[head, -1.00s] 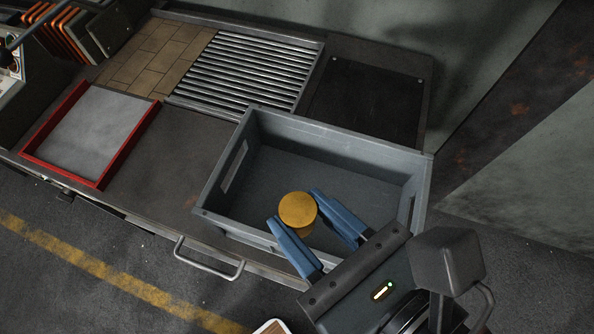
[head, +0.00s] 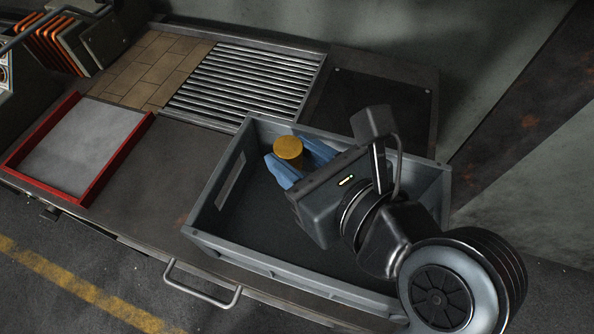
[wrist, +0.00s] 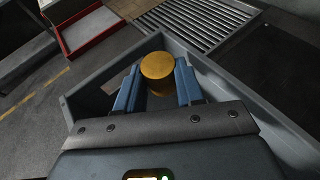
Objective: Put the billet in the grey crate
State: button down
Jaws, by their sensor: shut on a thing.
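The billet (head: 288,148) is a short yellow-orange cylinder, upright between the blue fingers of my gripper (head: 296,160). My gripper is shut on it. Billet and fingers are over the grey crate (head: 215,240), near its back wall and toward its left side. In the wrist view the billet (wrist: 157,68) sits between the two finger ends (wrist: 158,88), with the crate's back corner behind it. I cannot tell how far the billet's underside is from the crate floor. My gripper and arm hide much of the crate's right half.
A red-rimmed tray (head: 118,150) lies on the bench at left. Behind are tan bricks (head: 168,68), a metal roller grate (head: 250,85) and a dark plate (head: 375,115). A bench handle (head: 203,290) sticks out in front. The bench between tray and crate is bare.

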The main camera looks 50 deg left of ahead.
jog(key=shift+f, duration=2)
jog(key=shift+f, duration=0.6)
jog(key=c, duration=0.7)
grip_release()
jog(key=shift+r, duration=0.4)
jog(key=v, duration=1.2)
jog(key=shift+r, duration=0.2)
